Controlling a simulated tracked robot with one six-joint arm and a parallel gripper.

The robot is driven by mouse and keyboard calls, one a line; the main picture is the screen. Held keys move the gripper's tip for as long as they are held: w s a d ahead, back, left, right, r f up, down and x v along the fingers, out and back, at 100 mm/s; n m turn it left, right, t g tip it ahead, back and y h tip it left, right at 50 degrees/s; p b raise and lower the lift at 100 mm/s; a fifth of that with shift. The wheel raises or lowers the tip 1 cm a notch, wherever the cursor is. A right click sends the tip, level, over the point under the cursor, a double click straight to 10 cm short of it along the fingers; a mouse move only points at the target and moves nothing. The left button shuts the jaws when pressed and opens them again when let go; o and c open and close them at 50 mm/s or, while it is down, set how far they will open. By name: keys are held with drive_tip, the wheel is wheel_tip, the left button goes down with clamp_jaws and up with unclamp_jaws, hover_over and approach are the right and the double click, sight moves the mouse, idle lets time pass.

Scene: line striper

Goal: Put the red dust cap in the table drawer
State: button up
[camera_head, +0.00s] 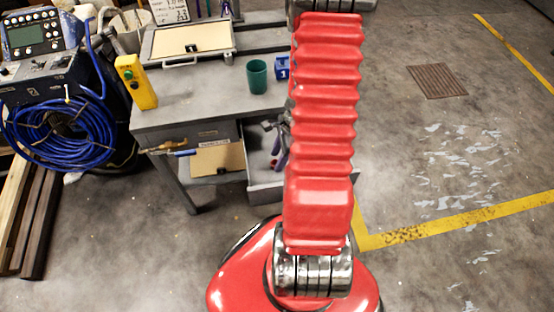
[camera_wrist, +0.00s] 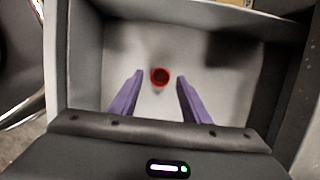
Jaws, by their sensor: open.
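The table drawer (camera_head: 265,190) is pulled open under the grey table in the head view, partly hidden by my red arm. In the wrist view the drawer (camera_wrist: 85,50) fills most of the picture, with its pale floor and dark walls. The red dust cap (camera_wrist: 160,77) shows against the drawer floor, round with a dark centre. My gripper (camera_wrist: 160,80) is over the drawer with its purple fingers open. The cap appears between the fingertips, with gaps on both sides. In the head view part of my gripper (camera_head: 281,155) shows; the cap is hidden.
On the table (camera_head: 190,110) stand a green cup (camera_head: 257,76), a blue block (camera_head: 283,68), a yellow switch box (camera_head: 137,82) and a flat case (camera_head: 190,40). Coiled blue cable (camera_head: 62,132) hangs at left. The floor to the right is clear.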

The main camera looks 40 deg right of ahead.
drive_tip(key=v, duration=1)
drive_tip(key=shift+r, duration=0.2)
idle(0.5)
drive_tip(key=w+a+r+n+h, duration=0.2)
drive_tip(key=w+a+r+n, duration=0.2)
drive_tip(key=a+r+n, duration=1)
drive_tip(key=s+a+r+n+t, duration=0.3)
drive_tip(key=s+a+r+n, duration=0.3)
drive_tip(key=a+r+n, duration=0.5)
drive_tip(key=shift+a+r+t+h, duration=0.3)
drive_tip(key=shift+a+r+t, duration=0.1)
drive_tip(key=shift+a+r, duration=0.3)
drive_tip(key=shift+c, duration=0.6)
